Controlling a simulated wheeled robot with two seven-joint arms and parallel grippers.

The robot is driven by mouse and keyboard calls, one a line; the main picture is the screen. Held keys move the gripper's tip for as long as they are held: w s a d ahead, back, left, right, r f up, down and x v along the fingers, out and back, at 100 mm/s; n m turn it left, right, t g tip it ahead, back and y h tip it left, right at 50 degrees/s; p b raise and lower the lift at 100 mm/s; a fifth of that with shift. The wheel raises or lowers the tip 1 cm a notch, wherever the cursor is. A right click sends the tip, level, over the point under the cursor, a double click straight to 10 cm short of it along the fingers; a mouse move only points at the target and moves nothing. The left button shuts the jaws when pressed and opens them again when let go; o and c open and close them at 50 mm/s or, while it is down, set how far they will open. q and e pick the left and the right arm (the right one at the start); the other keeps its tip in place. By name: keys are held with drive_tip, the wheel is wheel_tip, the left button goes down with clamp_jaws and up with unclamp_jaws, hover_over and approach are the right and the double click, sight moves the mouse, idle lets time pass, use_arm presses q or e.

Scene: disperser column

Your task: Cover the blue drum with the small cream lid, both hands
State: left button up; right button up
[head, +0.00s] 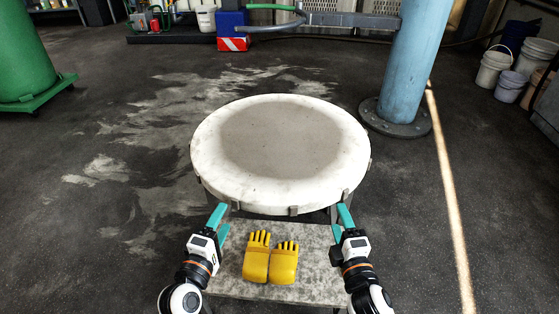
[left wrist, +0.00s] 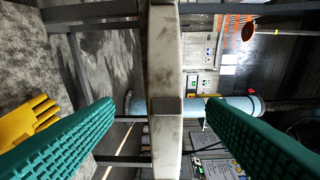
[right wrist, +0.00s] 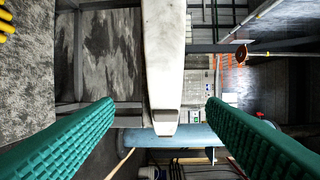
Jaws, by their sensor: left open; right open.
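A round cream lid (head: 205,150) with a grey-brown middle and small clips on its rim lies flat on a grey frame. My left gripper (head: 221,222) is open at its near left rim. In the left wrist view the lid's edge (left wrist: 164,60) runs between the open fingers, apart from both. My right gripper (head: 340,222) is open at the near right rim. In the right wrist view the lid's edge (right wrist: 163,60) shows between the open fingers, with no contact visible. I cannot make out a blue drum; a blue column (head: 405,65) stands behind the lid.
Yellow gloves (head: 257,262) lie on a grey platform (head: 228,285) between my arms. A green vessel (head: 20,55) stands at the left. Several buckets (head: 493,68) stand at the far right. A blue box (head: 231,22) is at the back. The floor left of the lid is clear.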

sight(239, 185)
use_arm(q)
drive_tip(key=shift+r, duration=0.35)
use_arm(e)
drive_tip(key=shift+s+r, duration=0.1)
drive_tip(key=shift+r, duration=0.25)
use_arm(q)
drive_tip(key=x, duration=1.2)
drive_tip(key=shift+r, duration=0.15)
use_arm(e)
drive_tip(key=w, duration=0.4)
drive_tip(key=w+a, duration=0.1)
drive_tip(key=w, duration=0.7)
drive_tip(key=shift+a+f, duration=0.1)
drive_tip(key=shift+a, duration=0.15)
use_arm(q)
clamp_jaws()
use_arm(e)
clamp_jaws()
use_arm(q)
drive_tip(key=shift+r, duration=0.2)
use_arm(e)
drive_tip(key=shift+r, duration=0.25)
